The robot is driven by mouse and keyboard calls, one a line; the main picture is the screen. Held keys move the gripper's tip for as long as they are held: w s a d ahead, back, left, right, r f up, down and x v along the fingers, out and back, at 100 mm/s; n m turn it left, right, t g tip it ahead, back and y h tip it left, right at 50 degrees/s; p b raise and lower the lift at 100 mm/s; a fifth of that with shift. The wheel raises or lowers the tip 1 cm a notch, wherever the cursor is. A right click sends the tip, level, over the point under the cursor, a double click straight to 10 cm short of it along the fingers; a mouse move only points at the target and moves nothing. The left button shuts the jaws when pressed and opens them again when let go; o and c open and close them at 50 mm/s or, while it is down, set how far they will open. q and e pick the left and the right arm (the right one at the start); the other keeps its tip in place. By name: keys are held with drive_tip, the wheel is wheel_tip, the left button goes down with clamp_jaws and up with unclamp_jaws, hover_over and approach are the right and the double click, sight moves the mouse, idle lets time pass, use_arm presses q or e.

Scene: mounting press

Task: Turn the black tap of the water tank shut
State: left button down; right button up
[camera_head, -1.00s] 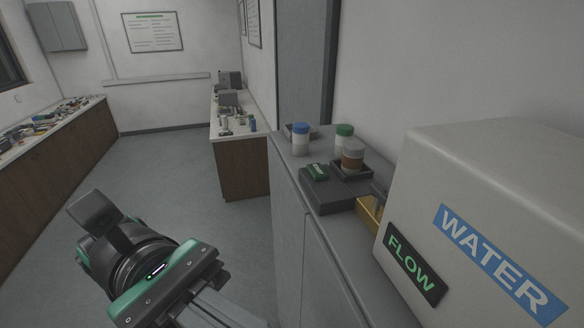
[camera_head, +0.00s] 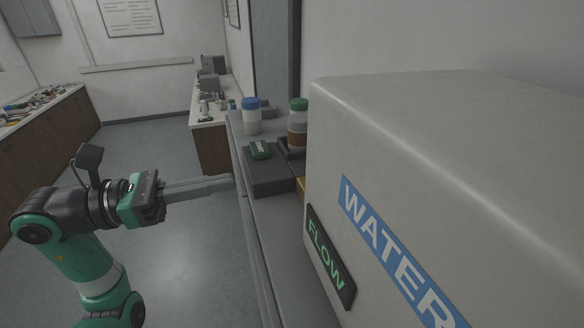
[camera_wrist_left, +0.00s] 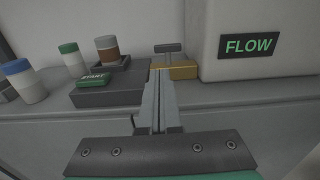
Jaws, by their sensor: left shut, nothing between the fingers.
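The white water tank (camera_head: 400,130) fills the right of the head view, with a blue WATER label and a FLOW sign (camera_head: 330,256); its lower left part shows in the wrist view (camera_wrist_left: 212,45). A brass-coloured block (camera_wrist_left: 181,70) sits at the tank's left side. A dark T-shaped handle (camera_wrist_left: 169,48), which looks like the tap, stands on it. In the head view only a sliver of the block (camera_head: 300,188) shows and the handle is hidden. My left gripper (camera_head: 230,182) is shut and empty, at the counter's front edge, its fingers pointing toward the block and handle.
Left of the block, a dark box (camera_wrist_left: 108,97) carries a green button (camera_wrist_left: 93,79) and a brown-and-white jar (camera_wrist_left: 107,49). A green-capped jar (camera_wrist_left: 72,60) and a blue-capped jar (camera_wrist_left: 25,80) stand farther left. The grey counter front (camera_head: 258,240) runs below.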

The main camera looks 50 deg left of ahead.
use_arm(q)
drive_tip(key=p+x, duration=0.2)
drive_tip(key=x, duration=1)
drive_tip(key=shift+d, duration=0.1)
drive_tip(key=shift+w, duration=0.1)
drive_tip(key=shift+w+a+m+g+h, duration=0.1)
drive_tip(key=shift+a+m+g+h, duration=0.1)
drive_tip(key=shift+m+h, duration=0.25)
drive_tip(key=shift+w+a+m+g+h, duration=0.1)
drive_tip(key=shift+m+g+h, duration=0.15)
drive_tip(key=shift+h, duration=0.3)
drive_tip(key=shift+w+a+r+p, duration=0.1)
drive_tip(key=shift+w+r+p, duration=0.1)
drive_tip(key=shift+p, duration=0.25)
drive_tip(key=shift+w+f, duration=0.15)
drive_tip(key=shift+w, duration=0.1)
drive_tip(key=shift+a, duration=0.1)
